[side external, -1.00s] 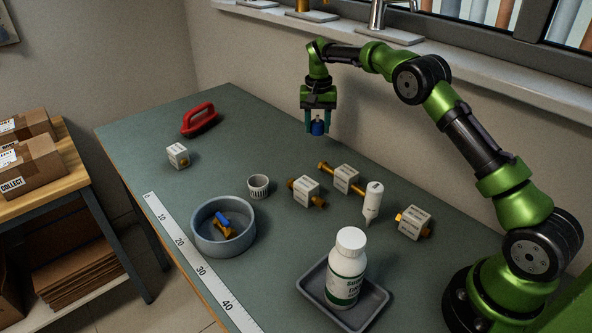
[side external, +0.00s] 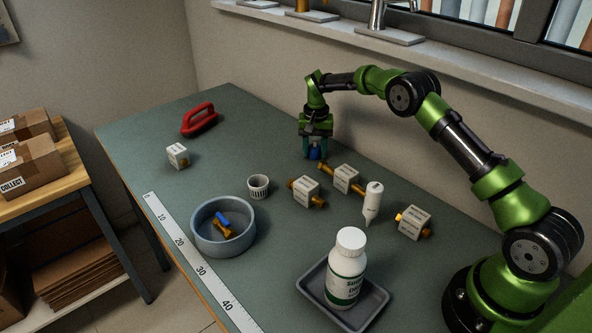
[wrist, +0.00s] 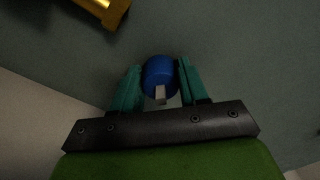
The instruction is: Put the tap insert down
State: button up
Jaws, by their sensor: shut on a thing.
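The tap insert (side external: 315,154) is a small blue piece held between my gripper's fingers. My gripper (side external: 315,147) is shut on it, low at the back of the bench beside the wall. In the wrist view, the blue tap insert (wrist: 160,78) sits between the two teal fingertips (wrist: 160,84), with a pale stem pointing toward the palm. I cannot tell whether its underside touches the bench. A second blue-and-brass piece (side external: 224,224) lies in the round grey bowl (side external: 195,236).
Brass fittings with white blocks (side external: 346,178) lie just right of my gripper; one brass end (wrist: 108,10) shows in the wrist view. A white bottle (side external: 345,275) stands in a grey tray (side external: 365,318). The bench left of my gripper is clear.

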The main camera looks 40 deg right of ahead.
aim_at(315, 149)
jog(key=shift+f, duration=0.1)
jog(key=o, duration=1.1)
jog(key=shift+c, duration=0.2)
notch_tip(315, 149, up, 14)
jog(key=s+a+r+n+t, duration=0.25)
jog(key=s+a+r, duration=0.25)
jog(key=s+r, duration=0.55)
jog(key=s+a+r+n+t+y, duration=0.1)
jog(key=s+a+r, duration=0.15)
jog(key=s, duration=0.35)
jog(key=s+a+r+t, duration=0.2)
jog(key=s+a, duration=0.1)
jog(key=s, duration=0.3)
jog(key=s+a+f+t, duration=0.1)
jog(key=s+f, duration=0.1)
jog(key=s, duration=0.4)
jog(key=s+a+f+n+y, duration=0.1)
jog(key=s+a+f, duration=0.1)
jog(key=s, duration=0.3)
jog(key=shift+s+a+f+t, duration=0.25)
jog(key=shift+s+f+t, duration=0.1)
jog(key=shift+f, duration=0.2)
